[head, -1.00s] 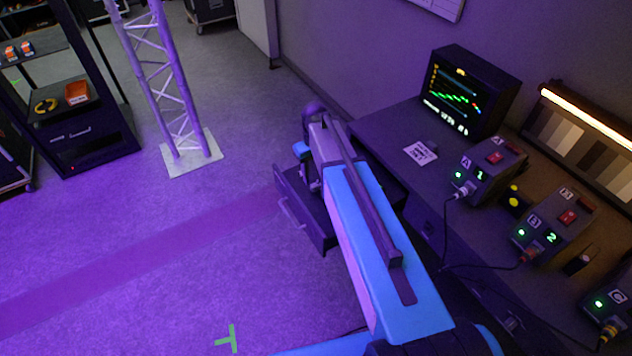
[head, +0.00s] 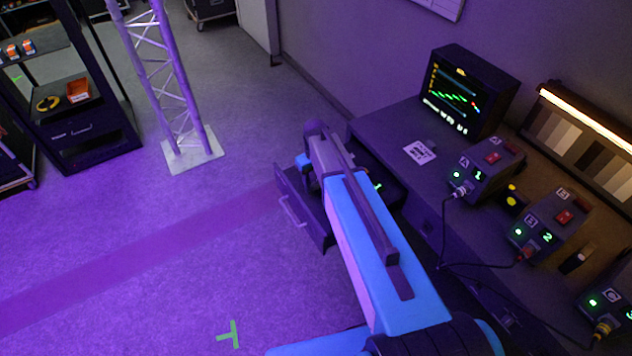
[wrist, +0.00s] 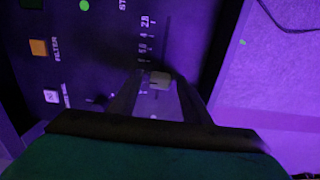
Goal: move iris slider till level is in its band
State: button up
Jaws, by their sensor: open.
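In the wrist view, a pale slider knob (wrist: 160,80), probably the iris slider, sits in a slot on a dark panel (wrist: 95,40). White scale marks including 2.8 and 4 run beside it. The two dark fingers of my gripper (wrist: 158,84) stand apart on either side of the knob; I cannot tell whether either touches it. In the head view my arm hides the gripper and knob. The monitor (head: 465,92) on the desk shows a stepped green trace with a reddish mark at its right; its small text is unreadable.
An open drawer (head: 303,213) juts from the desk beside my arm. Control boxes (head: 485,168) with cables stand along the desk at right. A truss tower (head: 165,85) and dark rack (head: 85,130) stand at left. The floor between is clear.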

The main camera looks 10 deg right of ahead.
aim_at(317, 185)
grip_shut()
jog(key=shift+s+f, duration=0.1)
jog(key=shift+s, duration=0.05)
jog(key=shift+s+d+b, duration=0.2)
jog(key=shift+s+b, duration=0.2)
jog(key=shift+b, duration=0.3)
grip_release()
jog(key=shift+r, duration=0.2)
notch_tip(317, 185, up, 14)
jog(key=b, duration=0.4)
jog(key=shift+f, duration=0.2)
